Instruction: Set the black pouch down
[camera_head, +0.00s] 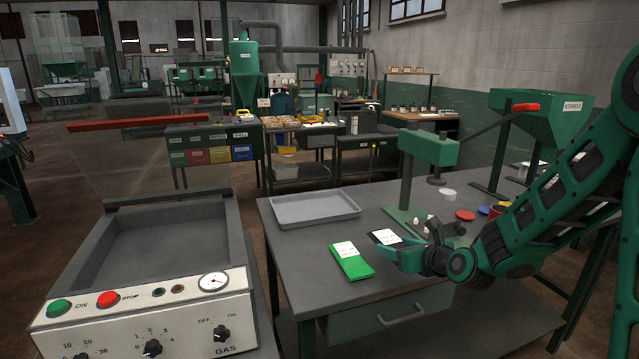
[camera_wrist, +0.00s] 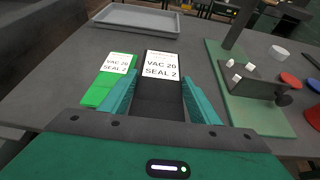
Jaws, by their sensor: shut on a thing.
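The black pouch (camera_wrist: 159,99) is between the two teal fingers of my gripper (camera_wrist: 158,95) in the wrist view, with a white label reading "VAC 20 SEAL 2". In the head view my gripper (camera_head: 395,252) is over the dark table (camera_head: 300,235), and the labelled end of the black pouch (camera_head: 384,237) shows beyond the fingers. My gripper is shut on the pouch. I cannot tell whether the pouch touches the table. A green pouch (camera_head: 351,261) with a similar label lies on the table just left of my gripper.
A grey tray (camera_head: 315,208) lies at the table's back left. A green press (camera_head: 428,150) stands behind my gripper. A red lid (camera_head: 465,215) and a white lid (camera_head: 448,193) lie to its right. A vacuum machine (camera_head: 150,310) stands left of the table.

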